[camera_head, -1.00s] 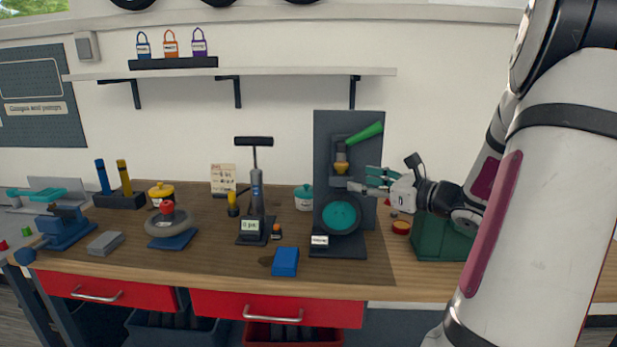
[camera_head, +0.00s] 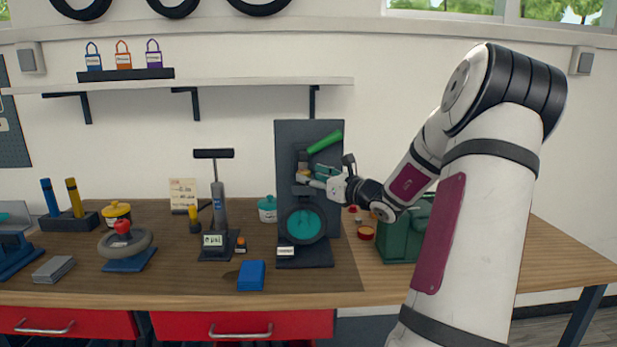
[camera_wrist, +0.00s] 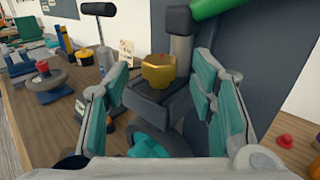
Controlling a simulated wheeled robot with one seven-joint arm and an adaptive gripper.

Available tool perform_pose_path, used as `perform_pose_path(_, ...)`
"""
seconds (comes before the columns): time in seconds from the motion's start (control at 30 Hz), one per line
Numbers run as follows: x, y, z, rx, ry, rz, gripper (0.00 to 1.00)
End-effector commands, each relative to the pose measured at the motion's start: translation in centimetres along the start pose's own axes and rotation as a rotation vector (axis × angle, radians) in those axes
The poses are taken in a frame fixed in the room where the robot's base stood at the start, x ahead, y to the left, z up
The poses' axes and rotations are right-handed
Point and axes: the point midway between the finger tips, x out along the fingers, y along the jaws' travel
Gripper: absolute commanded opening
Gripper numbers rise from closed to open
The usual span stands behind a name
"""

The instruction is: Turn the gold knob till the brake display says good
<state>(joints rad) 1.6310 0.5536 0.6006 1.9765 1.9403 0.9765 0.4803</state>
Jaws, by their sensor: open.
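The gold knob (camera_wrist: 158,72) sits on a dark bracket of the brake stand, below the green lever (camera_wrist: 215,8). In the head view the knob (camera_head: 303,168) is small beside my gripper (camera_head: 322,178). In the wrist view my gripper (camera_wrist: 160,105) is open, with one teal-padded finger on each side of the knob's line and the knob a little beyond the fingertips. The brake stand (camera_head: 290,140) is a dark upright panel with a teal disc (camera_head: 303,223). A small white display (camera_head: 286,252) is at its base; its text is too small to read.
A pump with a gauge (camera_head: 213,240) and a teal-lidded pot (camera_head: 267,210) stand left of the stand. A blue block (camera_head: 251,275) lies in front. A green box (camera_head: 399,240) and a small red-rimmed dish (camera_head: 366,232) are to the right.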

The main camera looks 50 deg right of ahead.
Motion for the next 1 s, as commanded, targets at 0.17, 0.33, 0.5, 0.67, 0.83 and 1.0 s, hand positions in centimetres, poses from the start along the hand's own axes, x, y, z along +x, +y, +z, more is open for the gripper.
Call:
perform_pose_path(0.17,1.6,0.0,0.0,0.0,0.0,0.001,0.51)
perform_pose_path(0.33,1.9,0.0,0.0,0.0,0.001,0.0,0.51)
perform_pose_path(0.5,1.9,0.0,0.0,0.0,0.001,0.0,0.51)
perform_pose_path(0.67,1.9,0.0,0.0,0.0,0.001,0.0,0.17)
perform_pose_path(0.83,1.9,0.0,0.0,0.0,0.001,0.0,0.03)
perform_pose_path(1.0,1.9,0.1,-0.1,-0.001,0.001,-0.011,0.03)
